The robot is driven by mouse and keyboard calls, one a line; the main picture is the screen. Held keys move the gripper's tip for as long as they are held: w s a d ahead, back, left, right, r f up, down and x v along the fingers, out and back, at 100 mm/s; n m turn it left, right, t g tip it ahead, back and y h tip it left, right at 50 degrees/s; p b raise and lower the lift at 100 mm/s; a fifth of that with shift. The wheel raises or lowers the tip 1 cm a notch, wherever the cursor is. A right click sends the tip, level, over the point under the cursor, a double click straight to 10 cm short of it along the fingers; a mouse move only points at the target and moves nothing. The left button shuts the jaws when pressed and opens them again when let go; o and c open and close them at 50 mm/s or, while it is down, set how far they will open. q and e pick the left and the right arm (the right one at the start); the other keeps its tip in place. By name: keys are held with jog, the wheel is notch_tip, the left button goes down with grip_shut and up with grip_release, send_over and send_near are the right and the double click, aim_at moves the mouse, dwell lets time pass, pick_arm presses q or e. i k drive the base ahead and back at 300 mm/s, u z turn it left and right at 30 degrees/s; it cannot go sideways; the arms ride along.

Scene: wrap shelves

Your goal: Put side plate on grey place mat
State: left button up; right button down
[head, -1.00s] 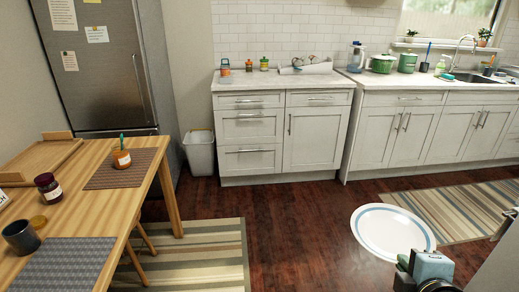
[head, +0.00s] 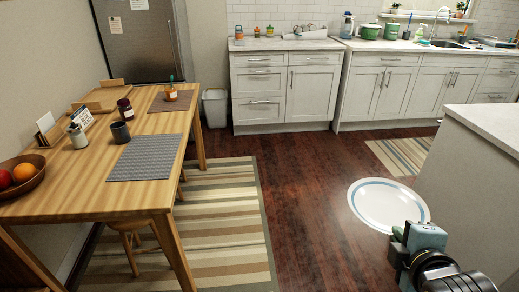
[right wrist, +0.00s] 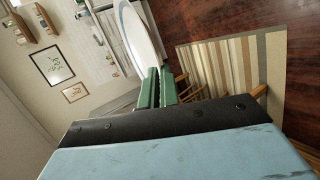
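The white side plate (head: 388,204) with a blue ring is held out over the floor at the right of the head view. My right gripper (head: 397,233) is shut on its near rim. In the right wrist view the green fingers (right wrist: 157,80) pinch the edge of the plate (right wrist: 140,32). The grey place mat (head: 146,158) lies bare and flat on the wooden table at the left, well away from the plate. My left gripper is not in view.
The wooden table (head: 60,205) also holds a fruit bowl (head: 22,178), a dark mug (head: 120,132), jars and a brown mat (head: 172,102). A stool (head: 130,225) stands at its side. A counter (head: 470,180) stands close on the right. The floor between is clear.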

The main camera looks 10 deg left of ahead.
aim_at(150, 154)
jog(key=k, duration=0.2)
jog(key=u, duration=1.65)
jog(key=i, duration=1.65)
jog(key=z, duration=0.05)
